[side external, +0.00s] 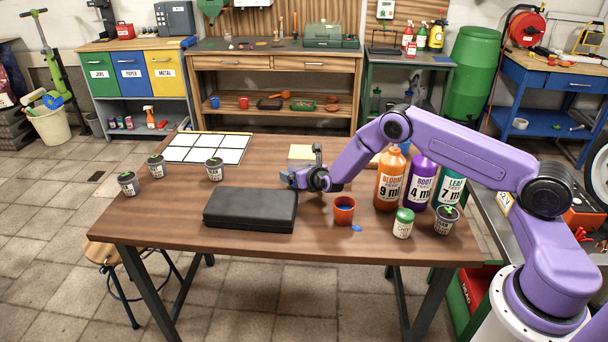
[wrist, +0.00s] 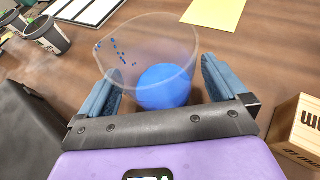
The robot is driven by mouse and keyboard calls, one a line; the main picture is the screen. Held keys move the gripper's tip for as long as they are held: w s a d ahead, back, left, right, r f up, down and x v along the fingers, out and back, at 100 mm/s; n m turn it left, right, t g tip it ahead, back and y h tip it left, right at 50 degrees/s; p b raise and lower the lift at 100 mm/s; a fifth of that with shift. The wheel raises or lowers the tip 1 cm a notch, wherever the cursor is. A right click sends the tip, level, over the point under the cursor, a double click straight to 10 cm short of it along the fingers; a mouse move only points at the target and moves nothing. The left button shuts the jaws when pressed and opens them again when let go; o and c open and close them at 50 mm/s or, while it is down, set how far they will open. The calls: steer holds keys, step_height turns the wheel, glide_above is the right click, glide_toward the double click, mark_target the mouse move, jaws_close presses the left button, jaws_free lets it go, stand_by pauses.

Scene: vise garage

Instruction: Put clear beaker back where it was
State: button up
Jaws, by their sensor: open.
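The clear beaker (wrist: 150,45) shows in the wrist view, see-through, with small blue marks on its wall and a round blue area (wrist: 163,87) at its lower end. It stands between the two blue-grey fingers of my gripper (wrist: 160,88), with a gap visible at the finger sides. My gripper is open, and I cannot tell whether either finger touches the glass. In the side view my gripper (side external: 293,179) is low over the table, behind the black case. The beaker is not clearly visible there.
The black case (side external: 250,210) lies in front of my gripper on the wooden table (side external: 180,222). An orange cup (side external: 344,211) and large bottles (side external: 390,180) stand to the right. Small pots (side external: 128,184) and a white-squared sheet (side external: 208,149) are left. A wooden block (wrist: 302,128) is close right.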

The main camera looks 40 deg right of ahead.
steer(key=v, duration=1.2)
steer(key=s+a+r+m+g+h, duration=0.1)
steer(key=s+r+m+g+h, duration=0.25)
steer(key=s+r+m, duration=0.9)
steer(key=s+a+r+m+g+y, duration=0.1)
steer(key=s+a+m+g+y, duration=0.1)
steer(key=s, duration=0.8)
steer(key=s+a+r+m+g+y, duration=0.2)
steer(key=s+m+g, duration=0.1)
steer(key=s, duration=0.7)
steer(key=s+a+r+m+g+y, duration=0.2)
steer(key=s+a+m+g, duration=0.1)
steer(key=s, duration=0.7)
steer(key=shift+g, duration=0.75)
